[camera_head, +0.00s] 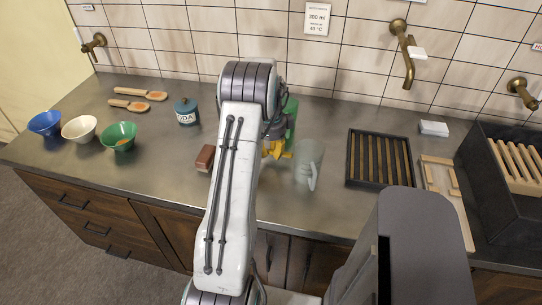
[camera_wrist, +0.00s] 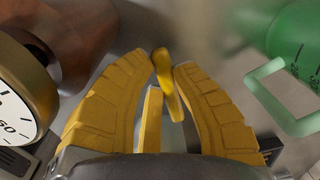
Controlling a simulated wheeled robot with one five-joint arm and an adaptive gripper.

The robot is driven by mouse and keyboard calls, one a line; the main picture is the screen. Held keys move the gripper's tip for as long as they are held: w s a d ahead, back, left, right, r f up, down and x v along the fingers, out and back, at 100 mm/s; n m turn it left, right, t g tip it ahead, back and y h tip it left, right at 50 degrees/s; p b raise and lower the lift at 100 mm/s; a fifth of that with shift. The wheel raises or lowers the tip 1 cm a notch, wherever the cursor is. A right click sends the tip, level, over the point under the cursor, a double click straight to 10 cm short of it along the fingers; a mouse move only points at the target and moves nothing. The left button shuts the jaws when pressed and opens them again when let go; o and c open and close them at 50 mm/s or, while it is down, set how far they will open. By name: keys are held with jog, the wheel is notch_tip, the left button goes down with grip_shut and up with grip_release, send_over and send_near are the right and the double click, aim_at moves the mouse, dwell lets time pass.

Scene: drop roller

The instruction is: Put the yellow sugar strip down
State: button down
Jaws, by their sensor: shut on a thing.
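My gripper (camera_head: 277,150) is over the counter in the head view, just left of a clear jug. In the wrist view its two yellow fingers (camera_wrist: 165,66) are closed around the yellow sugar strip (camera_wrist: 163,72), a narrow yellow stick held at the fingertips. Grey countertop shows blurred beyond the strip; I cannot tell whether the strip touches it. In the head view I cannot pick the strip out from the yellow fingers.
The clear jug (camera_head: 308,163) stands close to my gripper. A green handled vessel (camera_wrist: 290,60) is at the wrist view's right; a dial (camera_wrist: 15,88) is at its left. A brown block (camera_head: 205,158), dark slatted tray (camera_head: 351,158) and green bowl (camera_head: 118,134) stand on the counter.

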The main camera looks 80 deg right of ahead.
jog(key=shift+f, duration=1.3)
jog(key=shift+f, duration=0.15)
jog(key=c, duration=1.1)
grip_release()
